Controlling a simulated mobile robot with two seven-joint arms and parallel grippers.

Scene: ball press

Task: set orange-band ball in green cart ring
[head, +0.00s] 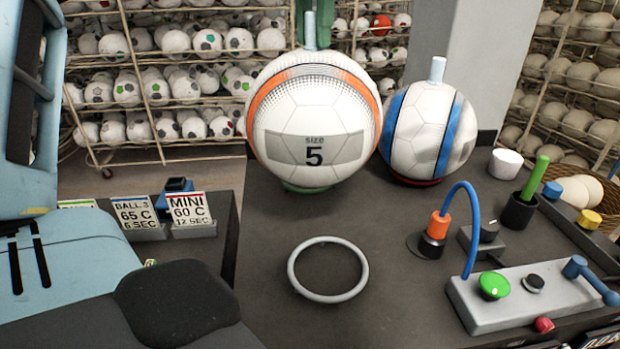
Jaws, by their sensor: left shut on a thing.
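The orange-band ball (275,122) is a large white ball marked "size 5", at the upper middle of the head view. A pale blue stem stands up from its top. My left gripper (311,28) is at the top edge of the view, shut on this stem; most of the gripper is out of frame. A green ring (308,188) shows under the ball, mostly hidden by it. The ball is over the ring and looks seated or very close to it; I cannot tell whether they touch. My right gripper is not in view.
A blue-band ball (411,132) stands on a red ring at the right. An empty grey ring (328,293) lies in front. A button panel (525,294), a blue hooped cable and a black cup (520,211) fill the right. Small signs (189,209) stand left.

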